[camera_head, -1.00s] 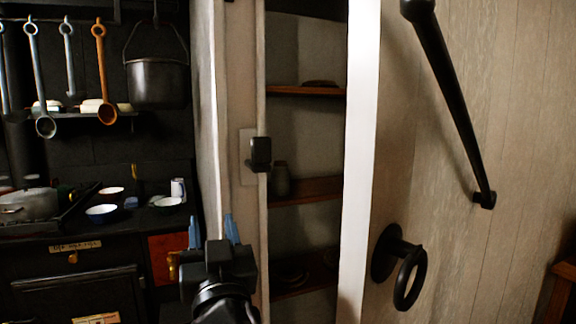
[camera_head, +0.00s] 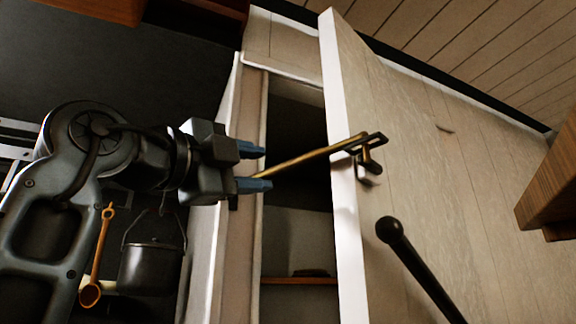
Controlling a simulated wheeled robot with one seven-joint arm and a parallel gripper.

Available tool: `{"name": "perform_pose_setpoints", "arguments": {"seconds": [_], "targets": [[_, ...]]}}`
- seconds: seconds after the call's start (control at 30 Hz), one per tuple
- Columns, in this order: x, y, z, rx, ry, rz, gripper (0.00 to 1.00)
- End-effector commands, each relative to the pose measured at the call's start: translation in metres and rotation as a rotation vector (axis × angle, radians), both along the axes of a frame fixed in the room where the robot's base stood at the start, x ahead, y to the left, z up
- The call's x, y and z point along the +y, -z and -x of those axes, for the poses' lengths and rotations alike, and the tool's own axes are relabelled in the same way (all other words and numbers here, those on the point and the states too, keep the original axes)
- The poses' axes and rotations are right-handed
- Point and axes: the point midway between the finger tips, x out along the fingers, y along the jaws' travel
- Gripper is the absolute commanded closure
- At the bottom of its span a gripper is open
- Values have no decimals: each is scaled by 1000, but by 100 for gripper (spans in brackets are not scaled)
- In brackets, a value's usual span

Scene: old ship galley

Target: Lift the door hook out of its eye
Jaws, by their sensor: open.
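The door hook (camera_head: 305,158) is a thin brass rod spanning the dark gap between the cupboard frame (camera_head: 228,240) and the edge of the ajar door (camera_head: 345,215). Its right end meets a dark slotted fitting, apparently the eye (camera_head: 368,160), on the door face near the edge. The exact seating of hook and eye is too small to tell. My gripper (camera_head: 268,168) is open at the hook's left end, with one blue finger above the rod and one below. Whether the rod lies between the fingers in depth, or touches them, I cannot tell. The rod's left end is partly hidden by the gripper.
A black door handle bar (camera_head: 415,265) stands out from the door at the lower right. A shelf (camera_head: 300,281) shows inside the cupboard. A hanging pot (camera_head: 150,268) and an orange ladle (camera_head: 97,265) are below my arm. A wooden box-like piece (camera_head: 550,195) juts in at right.

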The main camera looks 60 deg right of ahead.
Motion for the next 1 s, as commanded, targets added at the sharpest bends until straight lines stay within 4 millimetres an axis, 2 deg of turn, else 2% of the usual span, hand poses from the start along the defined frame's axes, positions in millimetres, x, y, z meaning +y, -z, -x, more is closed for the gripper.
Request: {"name": "perform_pose_setpoints", "arguments": {"seconds": [0.1, 0.2, 0.37, 0.7, 1.0], "targets": [[-3, -13, 19, -77, 32, -44, 56], [-4, -17, 26, -105, 43, -61, 56], [-18, -21, 30, -111, 47, -66, 56], [-65, -29, 38, -106, 45, -63, 56], [-79, -30, 41, -106, 44, -62, 56]]}}
